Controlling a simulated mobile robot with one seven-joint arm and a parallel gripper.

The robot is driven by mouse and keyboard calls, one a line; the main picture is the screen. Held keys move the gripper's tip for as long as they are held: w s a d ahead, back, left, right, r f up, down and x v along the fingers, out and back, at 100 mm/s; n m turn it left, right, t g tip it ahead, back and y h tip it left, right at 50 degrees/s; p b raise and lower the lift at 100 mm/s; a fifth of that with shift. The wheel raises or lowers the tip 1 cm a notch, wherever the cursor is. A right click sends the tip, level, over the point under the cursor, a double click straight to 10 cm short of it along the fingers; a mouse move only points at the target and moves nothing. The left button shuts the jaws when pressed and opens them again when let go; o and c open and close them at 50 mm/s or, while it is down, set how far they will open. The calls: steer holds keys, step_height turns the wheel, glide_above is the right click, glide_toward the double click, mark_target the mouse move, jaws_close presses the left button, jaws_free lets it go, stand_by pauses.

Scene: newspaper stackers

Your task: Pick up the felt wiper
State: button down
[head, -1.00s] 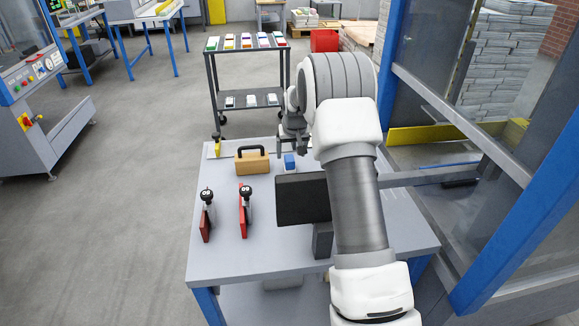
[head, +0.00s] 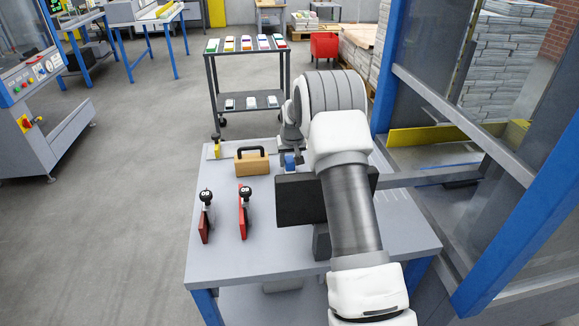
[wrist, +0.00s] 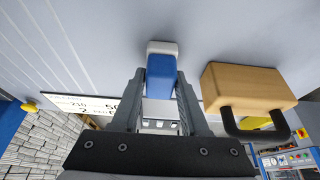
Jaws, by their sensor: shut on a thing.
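A small blue block with a pale layer along one face, which appears to be the felt wiper (wrist: 161,66), is between my gripper's fingers in the wrist view. In the head view the wiper (head: 289,161) shows as a bit of blue at the table's far part, partly hidden by my gripper. My gripper (wrist: 160,80) is shut on the blue body, with the pale layer beyond the fingertips. I cannot tell whether the wiper still touches the tabletop.
A wooden block with a black handle (head: 252,163) stands close to the left of the wiper. Two red tools with black knobs (head: 243,215) stand nearer on the table (head: 225,257). A dark display (head: 297,201) stands close in front of my gripper. A blue-framed guard (head: 510,185) rises at right.

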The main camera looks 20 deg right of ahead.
mark_target(292, 158)
steer(key=shift+r, duration=0.1)
steer(key=shift+r, duration=0.45)
steer(key=r, duration=0.2)
steer(key=r+p, duration=0.1)
steer(key=shift+d+r, duration=0.4)
steer(key=s+d+r+p, duration=0.2)
steer(key=d+r, duration=0.4)
steer(key=d, duration=0.4)
steer(key=shift+s+d, duration=0.25)
steer(key=shift+d, duration=0.05)
steer(key=shift+r, duration=0.1)
